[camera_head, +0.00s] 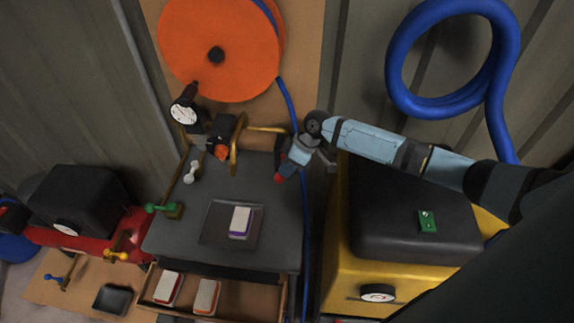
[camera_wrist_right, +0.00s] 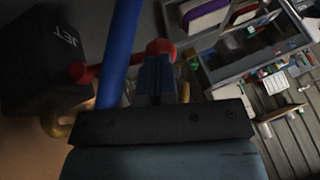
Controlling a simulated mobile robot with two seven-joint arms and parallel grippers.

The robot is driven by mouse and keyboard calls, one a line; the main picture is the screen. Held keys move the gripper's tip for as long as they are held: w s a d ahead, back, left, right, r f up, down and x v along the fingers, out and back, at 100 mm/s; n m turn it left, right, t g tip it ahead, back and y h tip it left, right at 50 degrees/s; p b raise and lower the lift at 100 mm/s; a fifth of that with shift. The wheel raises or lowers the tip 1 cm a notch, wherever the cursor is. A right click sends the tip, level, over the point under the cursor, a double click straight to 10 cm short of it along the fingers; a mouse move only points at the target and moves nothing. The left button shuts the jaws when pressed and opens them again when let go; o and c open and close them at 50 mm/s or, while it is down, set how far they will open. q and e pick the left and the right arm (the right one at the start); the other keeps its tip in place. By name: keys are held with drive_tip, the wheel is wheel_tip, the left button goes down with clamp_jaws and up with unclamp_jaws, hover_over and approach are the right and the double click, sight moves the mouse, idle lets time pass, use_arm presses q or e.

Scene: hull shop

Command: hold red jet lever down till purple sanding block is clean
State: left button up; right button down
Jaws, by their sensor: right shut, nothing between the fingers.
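The purple sanding block (camera_head: 240,222) lies on a dark square tray (camera_head: 217,237). Its top looks pale whitish, with purple along its edges; its purple side also shows in the right wrist view (camera_wrist_right: 207,15). The red jet lever (camera_head: 279,177) is at the bench's back right corner. In the right wrist view the red lever (camera_wrist_right: 80,72) crosses behind a blue hose, beside a dark box marked JET (camera_wrist_right: 60,60). My right gripper (camera_head: 287,170) is shut and empty, its fingertips at the lever. They seem to touch it, but contact is unclear. My left gripper is not in view.
A green lever (camera_head: 160,208) sits at the bench's left edge and a pale one (camera_head: 191,172) behind it. An open drawer (camera_head: 237,308) below holds a red and an orange block. A yellow machine (camera_head: 345,280) stands right. A blue hose (camera_head: 290,105) hangs near my gripper.

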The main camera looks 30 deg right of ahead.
drive_tip(key=shift+n+t+h, duration=0.3)
drive_tip(key=shift+t+h, duration=0.4)
drive_tip(key=shift+t, duration=0.2)
drive_tip(key=f, duration=0.1)
drive_tip(key=s+f, duration=0.1)
drive_tip(key=f, duration=0.1)
drive_tip(key=a+f, duration=0.1)
drive_tip(key=shift+s+f, duration=0.2)
drive_tip(key=shift+f, duration=0.1)
drive_tip(key=shift+s+a+f, duration=0.1)
drive_tip(key=shift+s+f, duration=0.15)
idle(1.1)
drive_tip(key=shift+r, duration=0.1)
idle(1.3)
drive_tip(key=v, duration=1.4)
drive_tip(key=shift+w+r+b, duration=0.2)
drive_tip(key=shift+b, duration=0.25)
